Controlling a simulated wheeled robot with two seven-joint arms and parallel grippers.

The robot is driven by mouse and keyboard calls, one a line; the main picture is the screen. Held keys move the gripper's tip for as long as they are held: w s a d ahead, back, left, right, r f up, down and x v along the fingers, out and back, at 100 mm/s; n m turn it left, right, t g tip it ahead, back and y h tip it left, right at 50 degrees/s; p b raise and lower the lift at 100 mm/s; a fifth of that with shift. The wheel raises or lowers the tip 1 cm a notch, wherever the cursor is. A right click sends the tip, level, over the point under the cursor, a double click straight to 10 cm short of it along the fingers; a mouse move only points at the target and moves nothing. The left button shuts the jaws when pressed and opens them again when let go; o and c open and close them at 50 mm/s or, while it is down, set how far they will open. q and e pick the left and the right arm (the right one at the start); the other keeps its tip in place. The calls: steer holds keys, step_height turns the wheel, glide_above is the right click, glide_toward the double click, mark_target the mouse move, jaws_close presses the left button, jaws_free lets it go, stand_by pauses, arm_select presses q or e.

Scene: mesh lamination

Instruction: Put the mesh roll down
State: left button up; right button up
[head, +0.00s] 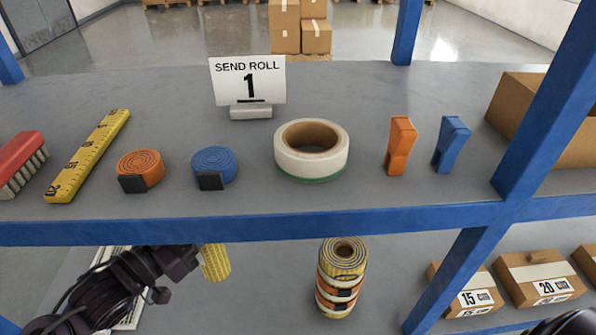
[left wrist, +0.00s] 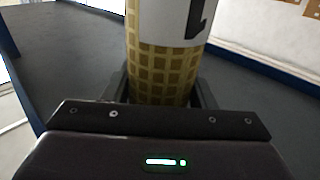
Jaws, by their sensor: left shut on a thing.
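A yellow mesh roll (head: 216,262) stands about upright below the upper shelf's front edge, which hides its upper part in the head view. My left gripper (head: 196,260) is shut on it from the left. In the left wrist view the mesh roll (left wrist: 163,70) is between the fingers of my left gripper (left wrist: 163,92), with a white label marked 1 above them. I cannot tell whether its base touches the lower shelf. Another roll (head: 343,258), with orange straps, stands on the lower shelf to the right. My right gripper is not in view; only a dark arm part shows at bottom right.
The upper shelf's blue edge (head: 250,229) runs above my left arm. The lower shelf (head: 270,300) is clear between the two rolls. Boxes (head: 540,277) stand at the right behind a blue post (head: 455,280). Straps, clamps, tape and a SEND ROLL sign (head: 248,80) are on the upper shelf.

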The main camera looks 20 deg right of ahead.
mark_target(217, 265)
arm_select(q)
step_height(217, 265, down, 15)
steer(key=shift+f, duration=2.5)
steer(key=shift+f, duration=0.2)
steer(key=o, duration=1.4)
steer(key=shift+o, duration=0.4)
